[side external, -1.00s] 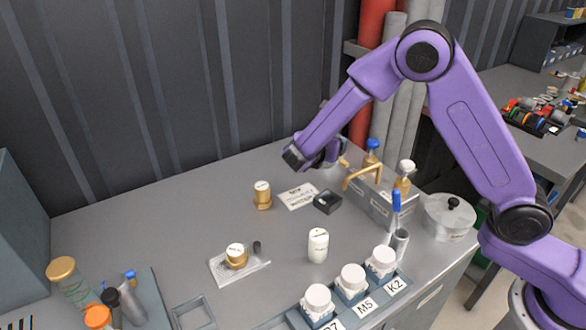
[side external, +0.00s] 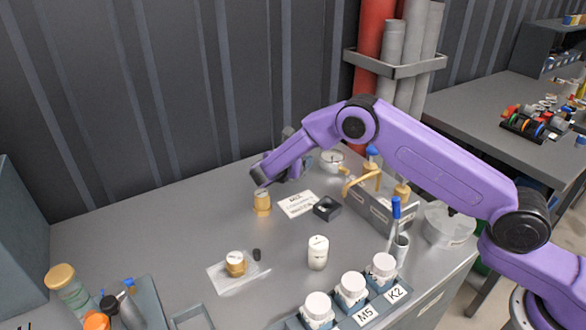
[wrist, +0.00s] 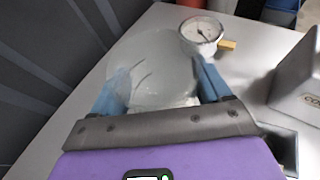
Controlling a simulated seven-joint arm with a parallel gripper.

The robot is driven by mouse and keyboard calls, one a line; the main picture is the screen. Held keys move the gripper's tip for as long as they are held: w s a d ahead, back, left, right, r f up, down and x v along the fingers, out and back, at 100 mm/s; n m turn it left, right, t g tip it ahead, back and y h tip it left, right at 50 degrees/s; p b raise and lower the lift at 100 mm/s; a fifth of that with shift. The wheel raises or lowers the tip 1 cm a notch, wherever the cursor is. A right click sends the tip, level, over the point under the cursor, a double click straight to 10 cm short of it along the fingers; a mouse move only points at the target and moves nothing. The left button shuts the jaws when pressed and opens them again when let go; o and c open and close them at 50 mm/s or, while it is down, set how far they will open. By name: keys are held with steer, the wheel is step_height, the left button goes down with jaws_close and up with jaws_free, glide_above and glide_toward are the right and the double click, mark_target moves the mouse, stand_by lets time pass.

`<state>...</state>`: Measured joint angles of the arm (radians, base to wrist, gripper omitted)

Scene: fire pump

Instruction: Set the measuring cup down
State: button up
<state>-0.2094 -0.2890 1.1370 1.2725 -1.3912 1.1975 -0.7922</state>
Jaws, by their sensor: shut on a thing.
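The measuring cup (wrist: 152,58) is a clear, whitish vessel seen in the wrist view. It sits between the two blue fingers of my gripper (wrist: 158,88), which are shut on it from both sides. In the side view my gripper (side external: 290,172) is low over the back of the grey bench, close to the wall. There the cup is hidden behind my gripper and wrist. I cannot tell whether its base touches the bench top (side external: 130,232).
A round dial gauge (wrist: 201,33) stands just right of the cup; it also shows in the side view (side external: 331,160). A brass-coloured jar (side external: 262,203), a white card (side external: 297,204) and a small dark box (side external: 327,208) are nearer. A grey caddy (side external: 375,205) stands right.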

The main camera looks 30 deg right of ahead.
steer(key=shift+f, duration=1.6)
steer(key=shift+f, duration=0.45)
steer(key=o, duration=1)
steer(key=shift+r, duration=0.35)
steer(key=v, duration=1.2)
steer(key=shift+r, duration=0.15)
steer(key=shift+r, duration=0.1)
